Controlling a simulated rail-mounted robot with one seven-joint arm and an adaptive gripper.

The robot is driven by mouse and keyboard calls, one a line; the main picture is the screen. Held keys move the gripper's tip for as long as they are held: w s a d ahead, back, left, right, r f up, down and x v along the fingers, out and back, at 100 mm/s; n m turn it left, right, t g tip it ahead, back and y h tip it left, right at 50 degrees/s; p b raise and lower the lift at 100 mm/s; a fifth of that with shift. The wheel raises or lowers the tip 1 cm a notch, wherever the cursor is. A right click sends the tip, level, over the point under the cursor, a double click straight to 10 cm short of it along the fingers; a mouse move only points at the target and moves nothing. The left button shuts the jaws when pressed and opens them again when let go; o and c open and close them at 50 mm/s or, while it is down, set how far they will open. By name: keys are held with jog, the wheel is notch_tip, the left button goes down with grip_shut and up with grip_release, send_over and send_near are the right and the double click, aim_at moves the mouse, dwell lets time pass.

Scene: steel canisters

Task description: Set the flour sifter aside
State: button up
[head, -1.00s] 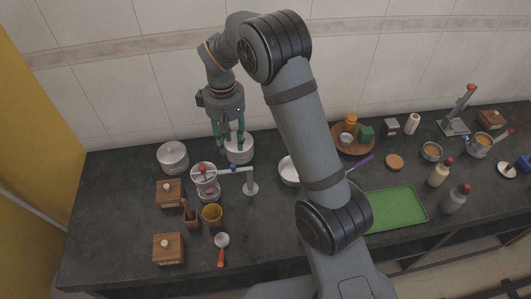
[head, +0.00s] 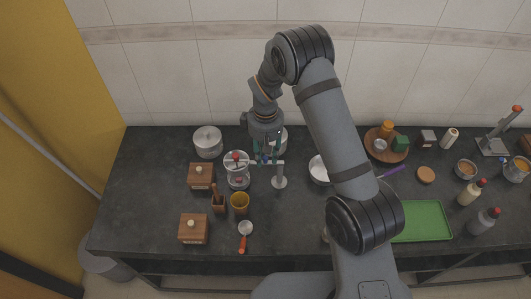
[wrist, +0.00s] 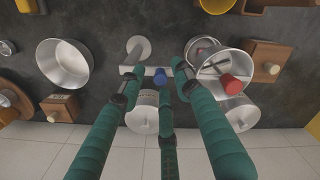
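The steel cylinder with a red knob, which I take to be the flour sifter (head: 237,180), stands at the front left of the rear canisters. In the wrist view the sifter (wrist: 207,62) is at the right, its top open with a rod inside. A stand (head: 279,172) with a swing arm and blue knob (wrist: 160,75) is beside it. The arm reaches toward the sifter; I cannot tell whether they are joined. My gripper (head: 263,158) is open, pointing down, its three green fingers (wrist: 158,80) spread around the blue knob. Contact cannot be told.
Lidded steel canisters stand behind, one at the left (head: 208,143) and one partly hidden by my gripper (wrist: 142,117). Wooden boxes (head: 201,176), a yellow cup (head: 239,202) and a red-handled scoop (head: 245,230) are close by. A steel bowl (wrist: 63,65) stands right of the stand in the head view.

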jog(key=shift+c, duration=1.3)
grip_shut()
